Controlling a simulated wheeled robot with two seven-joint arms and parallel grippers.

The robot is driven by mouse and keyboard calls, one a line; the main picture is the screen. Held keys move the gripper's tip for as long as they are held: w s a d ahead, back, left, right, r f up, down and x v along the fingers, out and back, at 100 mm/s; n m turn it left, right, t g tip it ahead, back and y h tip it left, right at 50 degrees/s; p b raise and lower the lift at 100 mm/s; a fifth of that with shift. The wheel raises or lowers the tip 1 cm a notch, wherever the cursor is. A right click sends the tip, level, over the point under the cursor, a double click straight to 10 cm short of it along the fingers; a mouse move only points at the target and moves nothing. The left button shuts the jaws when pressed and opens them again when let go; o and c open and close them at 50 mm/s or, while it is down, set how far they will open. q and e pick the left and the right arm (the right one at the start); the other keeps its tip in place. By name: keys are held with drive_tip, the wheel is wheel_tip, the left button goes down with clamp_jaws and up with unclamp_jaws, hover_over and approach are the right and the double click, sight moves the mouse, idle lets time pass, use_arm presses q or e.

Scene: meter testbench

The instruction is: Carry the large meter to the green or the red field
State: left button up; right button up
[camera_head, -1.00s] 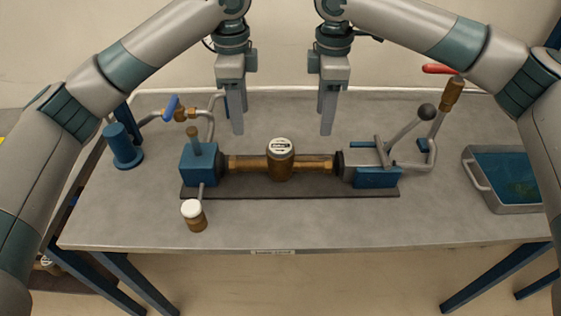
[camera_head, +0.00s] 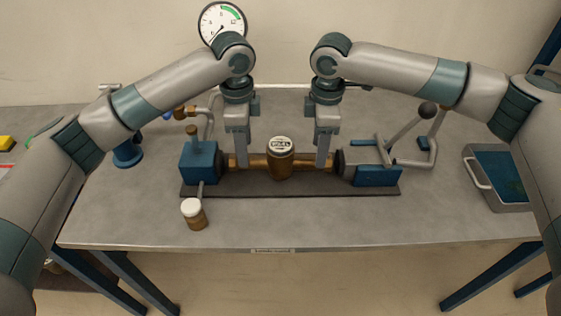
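The large meter (camera_head: 281,160) is a brass body with a round white-faced register and a horizontal brass pipe on either side. It lies in the test bench between the left blue block (camera_head: 198,163) and the right clamp (camera_head: 372,172). My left gripper (camera_head: 241,164) points down at the meter's left pipe, and my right gripper (camera_head: 322,164) points down at its right pipe. Both overlap the pipe in the picture; the fingers line up edge-on, so their opening and any contact are hidden. No whole green or red field shows; a thin red strip (camera_head: 7,166) is at the left edge.
A lever with a black knob (camera_head: 427,109) rises at the right clamp. A grey water tray (camera_head: 500,205) is at right. A gauge (camera_head: 222,22) is behind. The table front is clear.

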use_arm(q)
drive_tip(key=shift+f, duration=3.2)
use_arm(e)
drive_tip(key=shift+f, duration=3.15)
use_arm(q)
clamp_jaws()
use_arm(e)
clamp_jaws()
use_arm(q)
drive_tip(key=shift+r, duration=0.15)
use_arm(e)
drive_tip(key=shift+r, duration=0.1)
